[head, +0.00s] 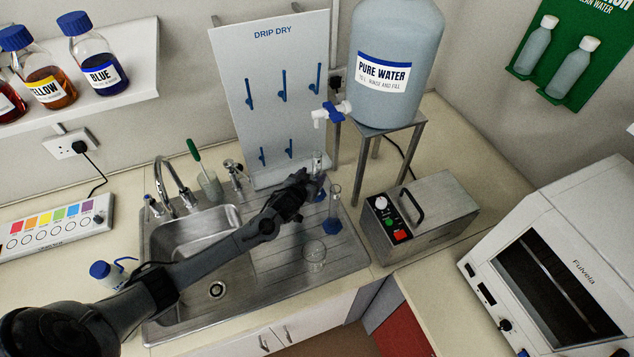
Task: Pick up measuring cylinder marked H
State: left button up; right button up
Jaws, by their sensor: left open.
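Two clear measuring cylinders with blue bases stand on the draining board. The rear cylinder (317,161) is partly hidden by my left gripper (312,184). The front cylinder (335,204) stands upright, a little right of and nearer than the gripper. No letter is readable on either, so I cannot tell which is marked H. My left arm reaches in from the lower left across the sink. The left gripper is open at the rear cylinder; I cannot tell whether it touches it or whether the cylinder lies between the fingers. My right gripper is out of view.
A clear beaker (314,254) stands on the draining board (345,255) in front. The sink (190,238) and tap (178,180) are left. The drip-dry pegboard (268,120) rises behind. The pure-water tank (392,55) on its stand and a grey box (437,208) are right.

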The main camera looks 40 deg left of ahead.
aim_at(315, 176)
pick_arm(q)
jog(key=shift+d+x, duration=0.15)
jog(key=shift+x, duration=0.9)
jog(key=shift+d+x, duration=0.2)
jog(key=shift+x, duration=0.9)
jog(key=shift+w+a+f, duration=0.15)
jog(key=shift+w+f, duration=0.2)
jog(key=shift+w, duration=0.05)
grip_shut()
jog(key=shift+r, duration=0.25)
